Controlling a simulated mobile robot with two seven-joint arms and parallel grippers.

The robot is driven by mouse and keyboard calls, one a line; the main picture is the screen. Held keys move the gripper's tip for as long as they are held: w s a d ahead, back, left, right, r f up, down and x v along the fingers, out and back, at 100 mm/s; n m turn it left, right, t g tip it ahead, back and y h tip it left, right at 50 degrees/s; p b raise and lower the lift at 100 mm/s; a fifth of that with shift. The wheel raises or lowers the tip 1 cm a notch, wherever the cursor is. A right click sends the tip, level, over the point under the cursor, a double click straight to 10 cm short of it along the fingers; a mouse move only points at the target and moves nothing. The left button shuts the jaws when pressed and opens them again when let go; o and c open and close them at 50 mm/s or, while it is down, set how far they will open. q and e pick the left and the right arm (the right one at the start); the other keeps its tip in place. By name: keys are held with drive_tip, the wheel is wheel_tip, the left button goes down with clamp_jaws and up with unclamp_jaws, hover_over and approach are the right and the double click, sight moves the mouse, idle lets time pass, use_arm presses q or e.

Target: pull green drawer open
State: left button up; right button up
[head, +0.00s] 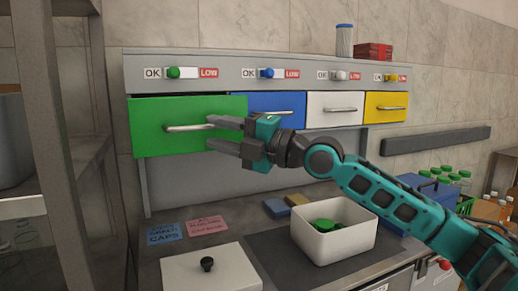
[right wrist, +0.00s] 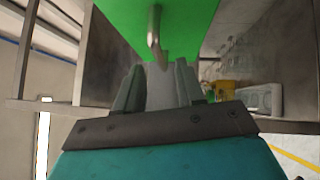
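The green drawer (head: 190,145) is at the left end of a row of coloured drawers. Its front stands slightly forward of the others, with a thin dark gap above. Its silver bar handle (head: 188,128) runs across the front; the handle also shows in the right wrist view (right wrist: 154,30), ahead of the fingertips. My right gripper (head: 212,133) is at the right end of this handle, with its two fingers spread apart, one above the other. I cannot tell whether the fingers touch the handle. My left gripper is not in view.
Blue (head: 268,104), white (head: 336,108) and yellow (head: 386,106) drawers are shut to the right. Below, a white bin (head: 335,248) holds green caps, beside a white lidded box (head: 212,272). A shelf post (head: 55,150) stands at left.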

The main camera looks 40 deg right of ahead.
use_arm(q)
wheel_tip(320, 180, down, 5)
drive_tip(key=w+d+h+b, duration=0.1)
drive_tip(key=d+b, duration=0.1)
drive_tip(key=b, duration=0.6)
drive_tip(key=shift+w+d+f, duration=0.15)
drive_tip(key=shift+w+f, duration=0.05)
use_arm(e)
drive_tip(key=v, duration=0.9)
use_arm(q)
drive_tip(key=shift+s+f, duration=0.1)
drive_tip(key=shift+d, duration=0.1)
